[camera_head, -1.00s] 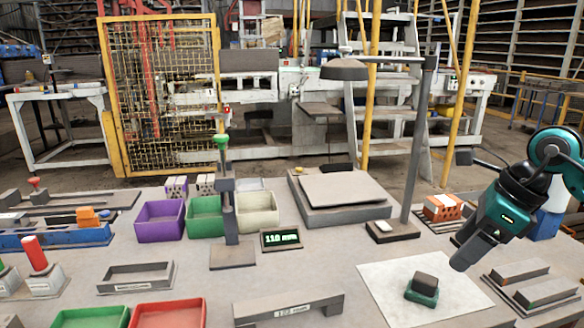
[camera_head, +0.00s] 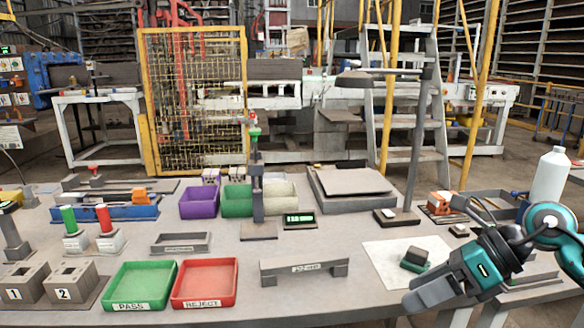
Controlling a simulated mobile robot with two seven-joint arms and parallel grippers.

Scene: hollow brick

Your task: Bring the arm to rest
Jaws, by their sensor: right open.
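My right arm comes in from the right edge. Its teal and dark grey gripper (camera_head: 418,296) points down and left over the front right of the table, with nothing seen between its fingers. It is just in front of a white sheet (camera_head: 385,252). The gap between the fingers is hard to see from this angle. My left gripper is out of view.
A white bottle (camera_head: 549,178) stands behind my right arm. A tall lamp stand (camera_head: 414,160) rises behind the sheet. A grey bridge-shaped gauge (camera_head: 304,270) is left of the gripper, beyond it a red reject tray (camera_head: 205,285) and a green pass tray (camera_head: 140,287).

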